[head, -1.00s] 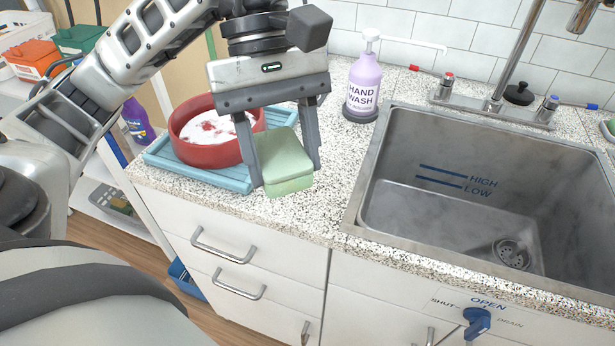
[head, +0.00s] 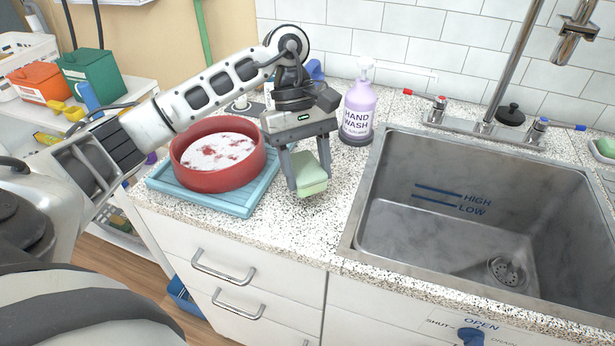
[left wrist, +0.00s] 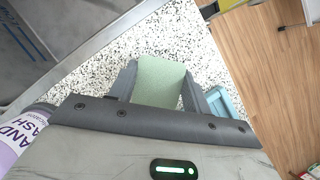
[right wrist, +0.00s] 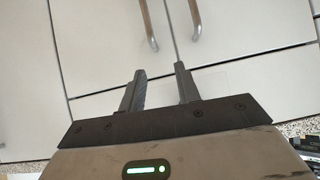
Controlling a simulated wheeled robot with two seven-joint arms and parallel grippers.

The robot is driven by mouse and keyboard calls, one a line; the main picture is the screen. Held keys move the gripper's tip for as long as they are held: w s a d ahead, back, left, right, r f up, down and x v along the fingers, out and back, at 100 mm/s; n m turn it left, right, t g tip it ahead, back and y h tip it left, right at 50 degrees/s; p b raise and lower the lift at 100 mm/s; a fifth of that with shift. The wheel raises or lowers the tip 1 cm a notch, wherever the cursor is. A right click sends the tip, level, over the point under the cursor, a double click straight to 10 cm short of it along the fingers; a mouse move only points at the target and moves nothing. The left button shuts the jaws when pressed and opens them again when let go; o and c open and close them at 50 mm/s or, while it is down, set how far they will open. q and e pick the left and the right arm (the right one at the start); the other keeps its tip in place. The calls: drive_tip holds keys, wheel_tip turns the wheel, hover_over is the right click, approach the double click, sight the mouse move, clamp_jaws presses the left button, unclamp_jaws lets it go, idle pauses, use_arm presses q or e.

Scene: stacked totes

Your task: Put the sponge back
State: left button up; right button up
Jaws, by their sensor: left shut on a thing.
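A light green sponge (head: 311,176) is held between the two fingers of my left gripper (head: 308,186), over the speckled counter between the blue tray and the sink. It also shows in the left wrist view (left wrist: 160,82) between the fingers (left wrist: 160,95). I cannot tell whether its lower end touches the counter. My right gripper (right wrist: 160,90) shows only in the right wrist view, with its fingers apart and nothing between them, facing white cabinet doors.
A red bowl (head: 183,172) with white, red-spotted contents stands on a blue tray (head: 240,207) left of the sponge. A purple hand wash bottle (head: 357,112) stands behind. The steel sink (head: 440,231) is to the right. The front counter strip (head: 300,235) is clear.

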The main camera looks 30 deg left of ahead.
sight(304, 166)
use_arm(q)
wheel_tip(304, 166, down, 2)
drive_tip(key=shift+f+p, duration=0.2)
drive_tip(key=shift+p, duration=0.35)
drive_tip(key=shift+f, duration=0.35)
drive_tip(key=shift+f+b, duration=0.3)
drive_tip(key=shift+b, duration=0.15)
drive_tip(key=o, duration=0.9)
drive_tip(key=shift+r, duration=0.15)
use_arm(e)
drive_tip(key=shift+s+d, duration=0.15)
drive_tip(key=shift+s, duration=0.05)
